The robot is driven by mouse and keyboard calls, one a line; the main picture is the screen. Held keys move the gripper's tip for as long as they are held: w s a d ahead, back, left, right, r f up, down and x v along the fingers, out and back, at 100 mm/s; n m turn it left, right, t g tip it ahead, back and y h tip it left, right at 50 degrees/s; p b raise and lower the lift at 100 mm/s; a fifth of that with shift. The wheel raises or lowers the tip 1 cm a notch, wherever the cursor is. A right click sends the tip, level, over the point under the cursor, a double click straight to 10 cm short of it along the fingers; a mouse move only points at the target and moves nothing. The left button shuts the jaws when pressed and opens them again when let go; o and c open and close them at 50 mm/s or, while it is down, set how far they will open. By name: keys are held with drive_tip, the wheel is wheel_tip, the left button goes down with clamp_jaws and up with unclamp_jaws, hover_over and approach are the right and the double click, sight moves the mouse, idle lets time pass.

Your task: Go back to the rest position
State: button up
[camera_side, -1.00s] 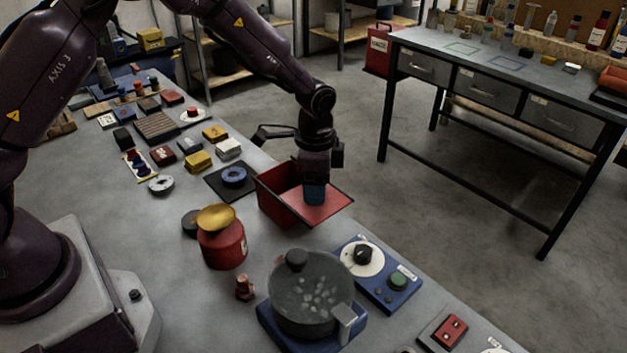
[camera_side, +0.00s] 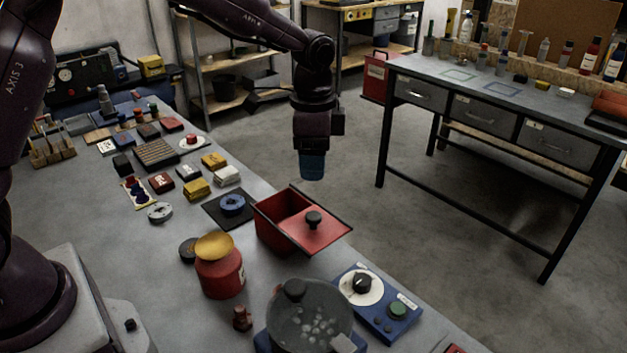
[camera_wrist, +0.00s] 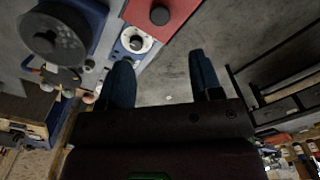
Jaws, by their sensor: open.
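My gripper (camera_side: 312,170) hangs in the air above and behind the red box at the table's right edge, pointing down. In the wrist view its two blue fingers (camera_wrist: 164,85) are spread apart with nothing between them. The red box (camera_side: 270,228) has a red lid (camera_side: 322,236) with a black knob (camera_side: 313,219); the lid sits toward its right side and part of the dark inside shows at left. The lid and knob also show in the wrist view (camera_wrist: 160,14), ahead of the fingers and apart from them.
A grey pot (camera_side: 312,318), a blue panel with dial (camera_side: 378,302) and a red canister with a gold top (camera_side: 220,270) stand in front. Several small blocks (camera_side: 197,187) lie farther back on the table. A drawer desk (camera_side: 487,118) stands at right. Open floor lies between.

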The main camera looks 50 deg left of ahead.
drive_tip(key=shift+r, duration=0.65)
drive_tip(key=s+a+r+n+t, duration=0.1)
drive_tip(key=s+r+n+t, duration=0.1)
drive_tip(key=s, duration=0.6)
drive_tip(key=s+a+r+n+t, duration=0.1)
drive_tip(key=s+r+n, duration=0.3)
drive_tip(key=s, duration=0.4)
drive_tip(key=s+a+r+n+t, duration=0.2)
drive_tip(key=s+r, duration=0.3)
drive_tip(key=s, duration=0.4)
drive_tip(key=shift+a+r+n+t, duration=0.3)
drive_tip(key=shift+a+n, duration=0.2)
drive_tip(key=shift+a, duration=0.2)
